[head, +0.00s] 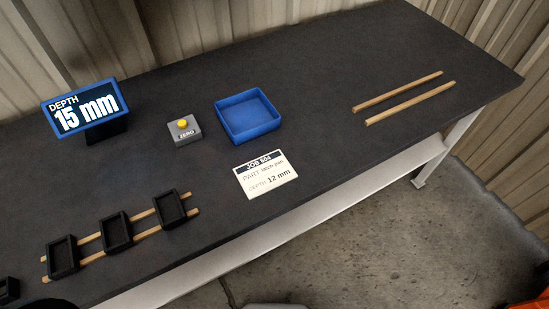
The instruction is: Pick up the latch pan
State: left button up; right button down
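Three small black open-topped rectangular pans sit in a row across two wooden rails at the left front of the table: a left pan (63,257), a middle pan (116,232) and a right pan (170,209). They look alike, and I cannot tell which is the latch pan. A white card (265,174) reads JOB 604, part latch pan, depth 12 mm. A blue-framed display (85,107) reads DEPTH 15 mm. I cannot make out either of my grippers in the head view.
A blue tray (248,133) looks empty behind the card. A grey box with a yellow ZERO button (184,128) stands left of it. Two bare wooden rails (410,98) lie at the right. A dark object (8,290) is cut off at the left edge. The table's middle right is clear.

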aim_at(63, 260)
jog(key=u, duration=0.4)
jog(key=j+u, duration=0.1)
jog(key=u, duration=0.7)
jog(key=i+u, duration=0.1)
jog(key=u, duration=0.7)
jog(key=k+l+u, duration=0.1)
jog(key=k+u, duration=0.45)
jog(key=u, duration=0.2)
jog(key=k+l, duration=0.05)
